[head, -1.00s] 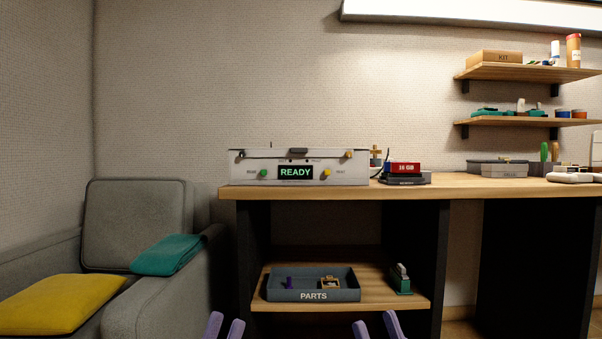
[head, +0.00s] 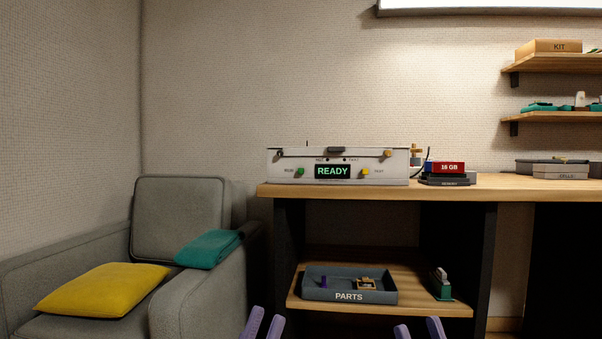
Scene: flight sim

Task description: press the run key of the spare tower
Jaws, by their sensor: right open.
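The spare tower (head: 390,173) is a pale grey, low, wide unit lying on the wooden bench top. Its front has a lit display (head: 332,171) reading READY. A green run key (head: 300,171), labelled RUN, is left of the display. A yellow key (head: 365,171), labelled TEST, is right of it. My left gripper (head: 263,325) shows only its purple fingertips at the bottom edge, apart with nothing between them. My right gripper (head: 419,329) also shows at the bottom edge, open and empty. Both are below the bench top, well away from the tower.
A red 16 GB block (head: 449,167) sits on dark boxes right of the tower. Below the bench top, a shelf (head: 420,303) holds a PARTS tray (head: 349,296) and a green item (head: 441,286). A grey armchair (head: 180,215) stands left. Space before the tower's front looks clear.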

